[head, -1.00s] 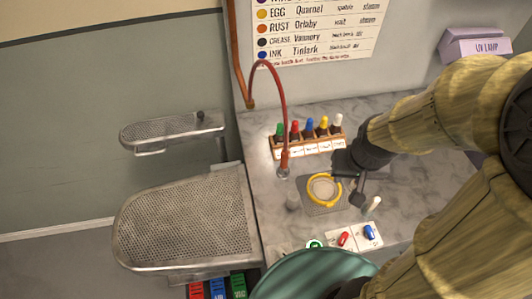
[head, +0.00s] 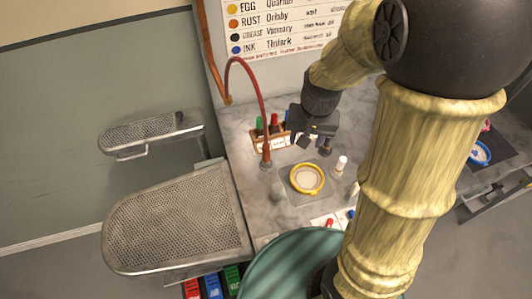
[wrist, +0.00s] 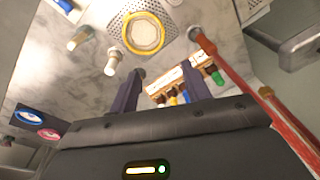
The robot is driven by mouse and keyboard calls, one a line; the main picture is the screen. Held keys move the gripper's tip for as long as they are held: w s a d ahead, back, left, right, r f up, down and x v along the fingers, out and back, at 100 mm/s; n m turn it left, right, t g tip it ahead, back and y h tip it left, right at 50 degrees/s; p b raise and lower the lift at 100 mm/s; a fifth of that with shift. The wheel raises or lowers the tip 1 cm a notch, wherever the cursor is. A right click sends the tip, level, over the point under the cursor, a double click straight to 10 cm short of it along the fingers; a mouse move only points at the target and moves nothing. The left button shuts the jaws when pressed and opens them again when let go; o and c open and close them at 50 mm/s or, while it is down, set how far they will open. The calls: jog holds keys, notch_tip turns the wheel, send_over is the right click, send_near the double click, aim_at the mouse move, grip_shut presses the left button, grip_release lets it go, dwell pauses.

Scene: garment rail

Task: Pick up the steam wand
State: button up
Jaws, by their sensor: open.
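The steam wand (head: 266,155) appears to be the copper-coloured piece at the end of a red hose (head: 240,65). It stands upright in a small holder on the marble counter, left of my gripper. In the wrist view the wand (wrist: 200,42) and its hose are to the right of my fingers. My gripper (head: 315,143) is open and empty, above the counter in front of the bottle rack. In the wrist view its two fingers (wrist: 165,90) stand apart with the rack showing between them. The gripper is not touching the wand.
A rack of colour-capped bottles (head: 270,142) stands at the back, partly hidden by my gripper. A yellow ring (head: 307,179) lies around a pale disc on a perforated plate. A white-capped bottle (head: 340,166) stands beside it. Perforated metal boards (head: 180,225) are at left.

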aim_at(266, 151)
jog(key=w+a+r+m+g+p, duration=0.1)
jog(key=w+a+r+m+p, duration=0.1)
jog(key=w+a, duration=0.5)
jog(key=a, duration=0.2)
jog(key=shift+w+a+m, duration=0.2)
jog(key=shift+a+m, duration=0.1)
jog(key=shift+a, duration=0.1)
notch_tip(266, 151, down, 12)
jog(key=shift+p, duration=0.95)
jog(key=shift+s+f+p, duration=0.15)
jog(key=shift+f+p, duration=0.2)
jog(key=shift+f, duration=0.95)
jog(key=shift+s+f+p, duration=0.15)
jog(key=shift+f+p, duration=0.2)
jog(key=shift+f, duration=0.95)
